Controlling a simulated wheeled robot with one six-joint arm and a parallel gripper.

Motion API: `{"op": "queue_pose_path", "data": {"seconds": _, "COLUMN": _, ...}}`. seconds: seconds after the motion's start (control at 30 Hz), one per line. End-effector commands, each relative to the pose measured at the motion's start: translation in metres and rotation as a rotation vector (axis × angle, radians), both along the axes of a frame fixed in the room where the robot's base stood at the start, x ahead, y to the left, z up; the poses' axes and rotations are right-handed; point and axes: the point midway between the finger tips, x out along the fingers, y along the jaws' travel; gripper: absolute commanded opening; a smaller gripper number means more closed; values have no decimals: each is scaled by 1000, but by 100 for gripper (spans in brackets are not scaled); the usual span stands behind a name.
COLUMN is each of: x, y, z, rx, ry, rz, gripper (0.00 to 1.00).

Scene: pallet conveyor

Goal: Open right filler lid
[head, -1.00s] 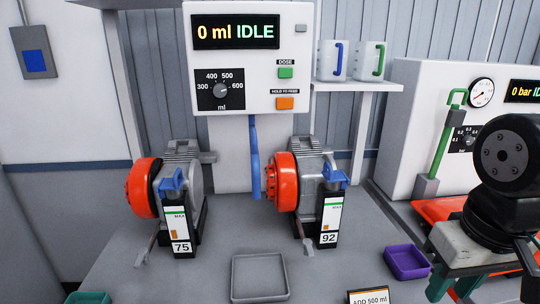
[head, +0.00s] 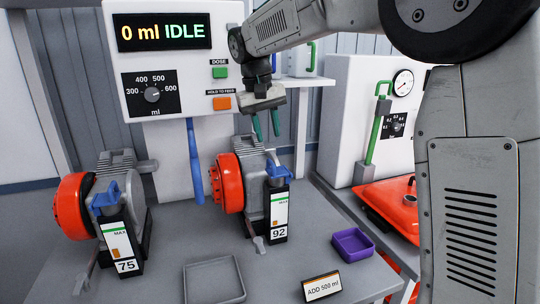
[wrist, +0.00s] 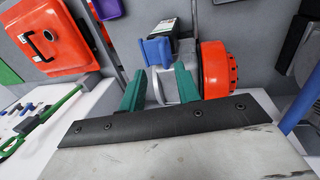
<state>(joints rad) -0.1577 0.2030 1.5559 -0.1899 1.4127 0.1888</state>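The right pump (head: 253,181) has an orange-red motor end and a label plate (head: 279,217) marked 92. Its blue filler lid (head: 277,173) sits on top of the filler neck and looks closed. My gripper (head: 267,130) hangs above this pump, its two green fingers pointing down, apart and empty. In the wrist view the blue lid (wrist: 158,51) lies beyond the fingertips, roughly in line with the gap of my gripper (wrist: 158,86). The fingers do not appear to touch the lid.
The left pump (head: 120,207), marked 75, has a similar blue lid (head: 105,197). The dosing panel (head: 180,60) stands behind. A grey tray (head: 214,281), purple tray (head: 352,243) and "ADD 500 ml" sign (head: 321,288) are in front.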

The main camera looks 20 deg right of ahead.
Motion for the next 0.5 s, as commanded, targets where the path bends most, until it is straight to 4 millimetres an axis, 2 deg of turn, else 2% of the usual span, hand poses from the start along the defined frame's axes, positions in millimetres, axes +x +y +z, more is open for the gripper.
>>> {"op": "queue_pose_path", "data": {"seconds": 0.1, "x": 12, "y": 3, "z": -5, "rx": -7, "ry": 4, "rz": -2, "gripper": 32}}
{"op": "queue_pose_path", "data": {"seconds": 0.23, "x": 14, "y": 1, "z": -18, "rx": -8, "ry": 6, "rz": -3, "gripper": 32}}
{"op": "queue_pose_path", "data": {"seconds": 0.5, "x": 13, "y": -8, "z": -60, "rx": -8, "ry": 6, "rz": -3, "gripper": 32}}
